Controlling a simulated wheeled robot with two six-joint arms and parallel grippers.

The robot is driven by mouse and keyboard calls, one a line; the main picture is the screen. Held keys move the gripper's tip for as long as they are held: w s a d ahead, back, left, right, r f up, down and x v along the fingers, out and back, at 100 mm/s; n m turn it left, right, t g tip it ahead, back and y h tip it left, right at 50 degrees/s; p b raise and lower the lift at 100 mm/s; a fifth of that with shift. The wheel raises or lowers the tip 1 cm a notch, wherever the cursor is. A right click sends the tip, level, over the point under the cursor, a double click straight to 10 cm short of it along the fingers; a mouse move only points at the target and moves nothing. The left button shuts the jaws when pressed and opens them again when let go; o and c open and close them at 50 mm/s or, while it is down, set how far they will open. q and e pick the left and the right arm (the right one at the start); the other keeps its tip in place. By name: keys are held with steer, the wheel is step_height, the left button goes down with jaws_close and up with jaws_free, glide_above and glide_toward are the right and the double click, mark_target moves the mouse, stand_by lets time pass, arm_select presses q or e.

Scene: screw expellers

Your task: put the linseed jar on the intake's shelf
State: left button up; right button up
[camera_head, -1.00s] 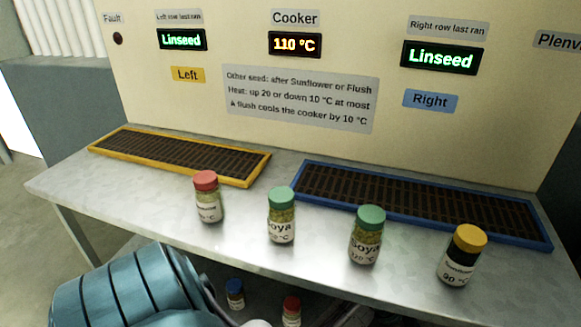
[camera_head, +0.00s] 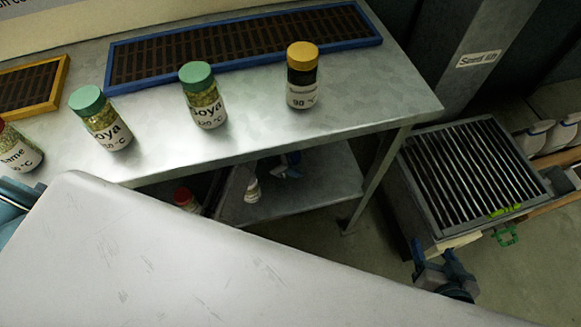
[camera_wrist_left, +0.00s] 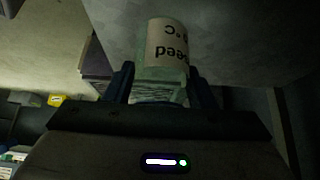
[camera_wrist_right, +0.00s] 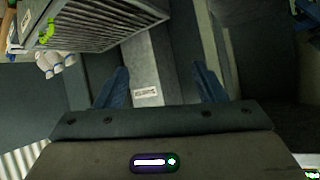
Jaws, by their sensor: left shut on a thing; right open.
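In the left wrist view my left gripper (camera_wrist_left: 160,88) is shut on a jar (camera_wrist_left: 166,50). The jar's pale label reads "…seed" and "°C" upside down, so it looks like the linseed jar. A pale grey surface lies behind it; contact cannot be told. In the head view I cannot clearly make out this gripper. My right gripper (camera_head: 441,268) is open, in front of a slatted grate (camera_head: 470,175) at the right. In the right wrist view its fingers (camera_wrist_right: 160,88) are apart and empty. A grey pillar with a small sign (camera_head: 479,58) stands behind the grate; which part is the intake's shelf is unclear.
Two green-capped soya jars (camera_head: 204,95) (camera_head: 101,118), a yellow-capped jar (camera_head: 302,76) and a partly cut-off jar (camera_head: 18,152) stand on the metal bench (camera_head: 385,95). A blue-framed grid (camera_head: 376,36) lies behind them. A red-capped jar (camera_head: 184,196) is below. A pale surface hides the lower left.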

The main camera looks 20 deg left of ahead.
arm_select(q)
step_height(320, 180, down, 4)
steer(key=shift+r+b, duration=0.15)
steer(key=shift+b, duration=0.3)
arm_select(e)
steer(key=w+r+t, duration=0.3)
steer(key=w+r, duration=0.1)
steer(key=shift+d+r+t, duration=0.3)
steer(key=shift+d+r, duration=0.1)
arm_select(q)
steer(key=o, duration=1.2)
arm_select(e)
steer(key=shift+f, duration=0.1)
